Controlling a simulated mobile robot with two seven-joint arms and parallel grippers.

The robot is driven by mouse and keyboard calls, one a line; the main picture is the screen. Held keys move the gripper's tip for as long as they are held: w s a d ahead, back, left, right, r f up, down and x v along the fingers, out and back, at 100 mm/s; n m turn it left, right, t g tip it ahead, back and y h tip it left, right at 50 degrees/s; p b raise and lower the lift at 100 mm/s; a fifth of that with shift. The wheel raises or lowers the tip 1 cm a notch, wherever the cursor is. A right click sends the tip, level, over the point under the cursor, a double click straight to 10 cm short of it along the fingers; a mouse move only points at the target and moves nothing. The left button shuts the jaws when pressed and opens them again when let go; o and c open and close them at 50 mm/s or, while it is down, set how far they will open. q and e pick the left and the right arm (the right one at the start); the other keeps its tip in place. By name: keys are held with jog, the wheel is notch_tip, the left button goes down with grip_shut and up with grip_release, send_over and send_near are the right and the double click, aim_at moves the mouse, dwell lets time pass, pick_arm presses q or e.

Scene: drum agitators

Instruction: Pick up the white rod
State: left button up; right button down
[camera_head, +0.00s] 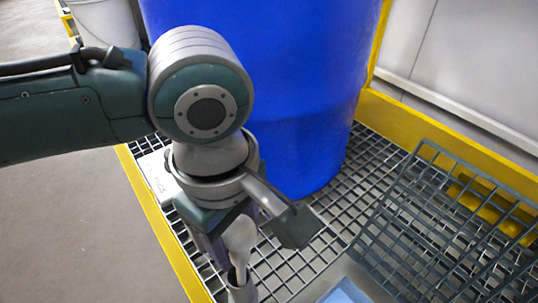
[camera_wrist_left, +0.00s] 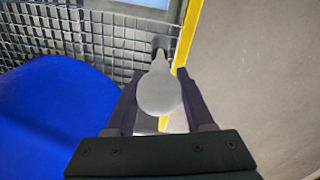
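The white rod (camera_head: 239,238) has a wide rounded top and a narrower lower part. It stands upright, its lower end in a small grey cylindrical holder (camera_head: 240,286). In the left wrist view the rod (camera_wrist_left: 158,92) shows from above, its thin part running to the holder (camera_wrist_left: 160,42). My left gripper (camera_head: 222,262) points down at the rod. In the left wrist view its fingers (camera_wrist_left: 160,74) are apart, one on each side of the rod, with a gap beside the thin part. My right gripper is not in view.
A large blue drum (camera_head: 275,95) stands close behind my left gripper. A yellow-edged metal grating (camera_head: 365,160) lies below. A raised grid panel (camera_head: 450,220) is at the right, and a light blue item (camera_head: 345,292) is at the bottom. Bare floor lies left.

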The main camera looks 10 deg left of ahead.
pick_arm(q)
grip_shut()
dwell(0.3)
